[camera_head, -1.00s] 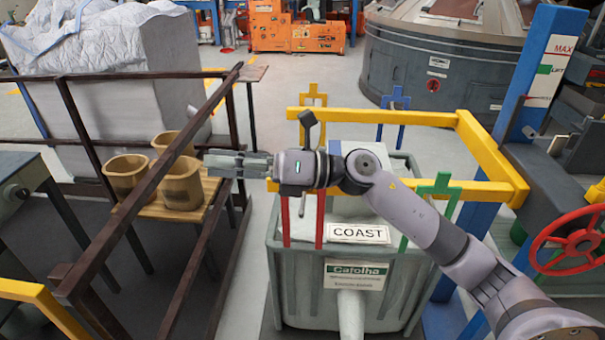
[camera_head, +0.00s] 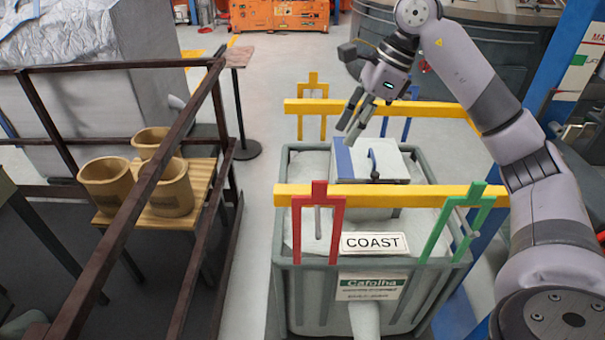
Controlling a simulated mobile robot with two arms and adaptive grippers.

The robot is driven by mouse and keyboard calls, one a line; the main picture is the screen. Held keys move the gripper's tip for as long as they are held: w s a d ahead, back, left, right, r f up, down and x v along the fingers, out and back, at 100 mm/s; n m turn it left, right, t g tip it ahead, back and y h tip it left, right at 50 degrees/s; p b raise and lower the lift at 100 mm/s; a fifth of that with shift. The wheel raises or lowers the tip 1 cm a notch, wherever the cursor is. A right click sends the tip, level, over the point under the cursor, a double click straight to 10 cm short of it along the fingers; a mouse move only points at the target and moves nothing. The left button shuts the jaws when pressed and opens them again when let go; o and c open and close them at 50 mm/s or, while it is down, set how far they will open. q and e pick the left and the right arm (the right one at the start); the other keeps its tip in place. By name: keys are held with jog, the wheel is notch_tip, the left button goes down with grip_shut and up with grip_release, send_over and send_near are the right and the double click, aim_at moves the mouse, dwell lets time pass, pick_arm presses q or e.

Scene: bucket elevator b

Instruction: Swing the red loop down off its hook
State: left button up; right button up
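The red loop (camera_head: 338,231) is an upright frame at the left part of the near yellow bar (camera_head: 400,196). Its top tab rises above the bar, and a thin grey pin shows within its opening. My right gripper (camera_head: 348,134) is above the grey lidded box, beyond the near bar and up and to the right of the red loop. Its two fingers point down with a gap between them, and nothing shows between them. It is apart from the red loop. My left gripper is out of view.
A green loop (camera_head: 436,234) is at the right of the near bar. A far yellow bar (camera_head: 320,106) carries yellow and blue loops. Brown pots (camera_head: 104,184) and dark railings are left.

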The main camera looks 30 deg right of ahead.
send_near(324, 182)
jog(key=f, duration=0.2)
jog(key=x, duration=0.1)
jog(key=p+x, duration=0.1)
jog(key=x, duration=0.1)
jog(key=shift+w+a+f+p, duration=0.25)
jog(key=shift+w+a+p, duration=0.1)
jog(key=p+x, duration=0.1)
jog(key=x, duration=0.3)
jog(key=shift+a+f, duration=0.15)
jog(key=shift+f, duration=0.1)
jog(key=shift+x, duration=0.9)
jog(key=shift+w+f+p, duration=0.15)
jog(key=shift+f+p, duration=0.05)
jog(key=shift+p, duration=0.1)
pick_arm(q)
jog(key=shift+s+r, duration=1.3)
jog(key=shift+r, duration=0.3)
pick_arm(e)
grip_shut()
